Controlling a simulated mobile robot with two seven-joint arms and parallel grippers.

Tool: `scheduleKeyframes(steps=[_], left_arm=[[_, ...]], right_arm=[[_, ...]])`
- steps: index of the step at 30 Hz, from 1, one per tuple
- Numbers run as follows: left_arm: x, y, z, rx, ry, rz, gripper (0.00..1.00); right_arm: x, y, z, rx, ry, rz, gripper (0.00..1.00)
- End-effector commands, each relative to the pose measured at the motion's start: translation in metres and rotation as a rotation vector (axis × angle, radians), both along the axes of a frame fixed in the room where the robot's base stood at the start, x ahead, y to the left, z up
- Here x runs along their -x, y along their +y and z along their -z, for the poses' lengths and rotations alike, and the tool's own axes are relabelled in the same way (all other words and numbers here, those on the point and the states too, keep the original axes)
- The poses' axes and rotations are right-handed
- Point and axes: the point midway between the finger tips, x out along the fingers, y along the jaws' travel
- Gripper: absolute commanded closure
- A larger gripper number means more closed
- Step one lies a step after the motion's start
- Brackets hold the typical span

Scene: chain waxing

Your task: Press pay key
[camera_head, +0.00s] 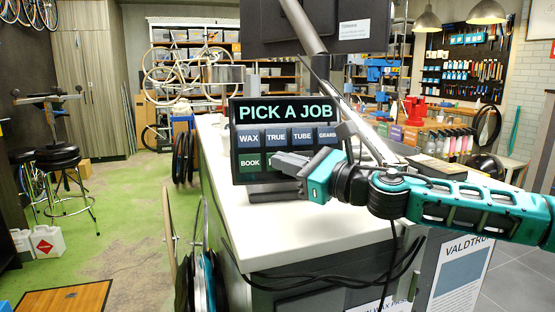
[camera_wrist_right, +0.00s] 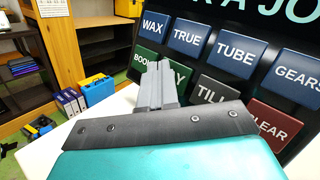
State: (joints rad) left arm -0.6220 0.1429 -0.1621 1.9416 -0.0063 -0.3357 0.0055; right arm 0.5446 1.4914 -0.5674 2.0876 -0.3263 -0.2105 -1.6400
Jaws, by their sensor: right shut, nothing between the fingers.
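A dark screen panel (camera_head: 234,119) headed "PICK A JOB" stands on the white counter. Its upper row has blue keys WAX, TRUE, TUBE and GEARS; its lower row has the green BOOK key (camera_head: 250,162). My right gripper (camera_head: 275,160) is shut and empty in front of the lower row, hiding the keys right of BOOK in the head view. In the right wrist view, the green pay key (camera_wrist_right: 182,76) shows only partly behind the shut fingers (camera_wrist_right: 160,70). I cannot tell whether the fingertips touch it. My left gripper is not in view.
In the right wrist view, the TILL key (camera_wrist_right: 209,94) and red CLEAR key (camera_wrist_right: 281,125) lie right of the pay key. The white counter (camera_head: 310,232) is clear in front of the panel.

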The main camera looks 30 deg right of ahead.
Motion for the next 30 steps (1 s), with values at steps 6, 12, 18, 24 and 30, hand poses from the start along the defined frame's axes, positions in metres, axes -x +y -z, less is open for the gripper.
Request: scheduleKeyframes(steps=[6,12,18,24,30], left_arm=[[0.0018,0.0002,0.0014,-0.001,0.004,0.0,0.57],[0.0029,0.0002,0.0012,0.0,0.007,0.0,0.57],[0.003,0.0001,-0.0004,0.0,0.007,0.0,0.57],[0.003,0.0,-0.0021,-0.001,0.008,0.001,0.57],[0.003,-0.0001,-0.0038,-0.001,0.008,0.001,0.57]], right_arm=[[-0.0001,-0.0002,0.0006,0.0,0.001,0.0,1.0],[-0.0009,-0.0005,0.0005,0.0,0.001,0.0,1.0],[-0.003,-0.0016,0.0008,0.001,0.0,0.001,1.0],[-0.0051,-0.0022,0.0014,0.001,-0.001,0.001,1.0],[-0.0074,-0.0031,0.0023,0.0,0.001,0.001,1.0]])
